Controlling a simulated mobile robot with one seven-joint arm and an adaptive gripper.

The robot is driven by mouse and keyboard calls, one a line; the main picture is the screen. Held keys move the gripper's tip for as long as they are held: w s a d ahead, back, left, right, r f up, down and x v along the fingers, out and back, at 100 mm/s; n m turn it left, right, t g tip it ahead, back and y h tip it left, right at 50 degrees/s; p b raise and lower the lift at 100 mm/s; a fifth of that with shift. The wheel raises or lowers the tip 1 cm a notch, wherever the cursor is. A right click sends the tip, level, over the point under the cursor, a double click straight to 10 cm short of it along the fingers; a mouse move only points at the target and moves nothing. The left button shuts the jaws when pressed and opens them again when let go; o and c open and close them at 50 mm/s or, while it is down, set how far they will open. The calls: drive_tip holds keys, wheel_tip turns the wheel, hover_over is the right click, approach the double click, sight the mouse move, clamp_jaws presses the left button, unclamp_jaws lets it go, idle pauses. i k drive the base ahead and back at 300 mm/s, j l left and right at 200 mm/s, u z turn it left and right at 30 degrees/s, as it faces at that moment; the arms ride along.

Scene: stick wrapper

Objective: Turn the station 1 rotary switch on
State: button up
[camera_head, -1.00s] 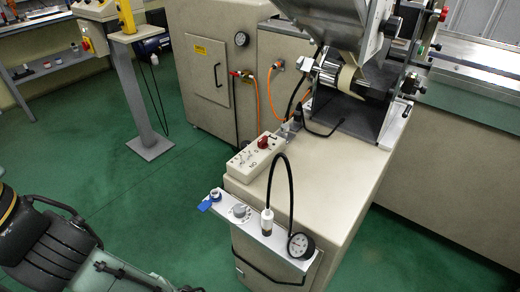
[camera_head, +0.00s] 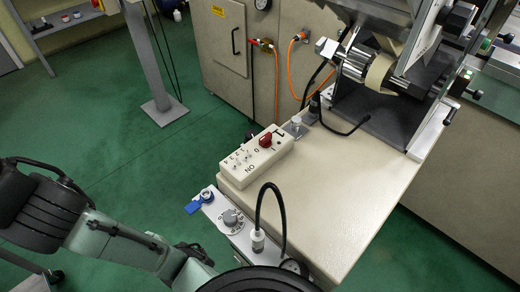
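A cream control box (camera_head: 250,163) stands on the left edge of the machine's cream top. It carries a red rotary knob (camera_head: 266,140) at its far end, with small markings beside it, and several small toggle levers nearer the front. A grey dial knob (camera_head: 231,217) sits on the lower front panel, beside a blue key-like part (camera_head: 199,201). I cannot read which control is labelled station 1. My arm reaches in from the lower left, and a dark round part of it covers the bottom middle. My gripper's fingers are not in view.
A black hose (camera_head: 277,205) arches above the front panel, and the gauge there is mostly hidden by my arm. The roller mechanism (camera_head: 375,68) stands at the back right. The cream top (camera_head: 330,180) right of the box is clear. Green floor lies to the left.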

sight(265, 142)
drive_tip(key=k+l+u, duration=0.6)
drive_tip(key=k+u, duration=0.15)
drive_tip(key=u, duration=0.15)
drive_tip(key=k+l+u, duration=0.1)
drive_tip(key=k+u, duration=0.35)
drive_tip(key=i, duration=0.55)
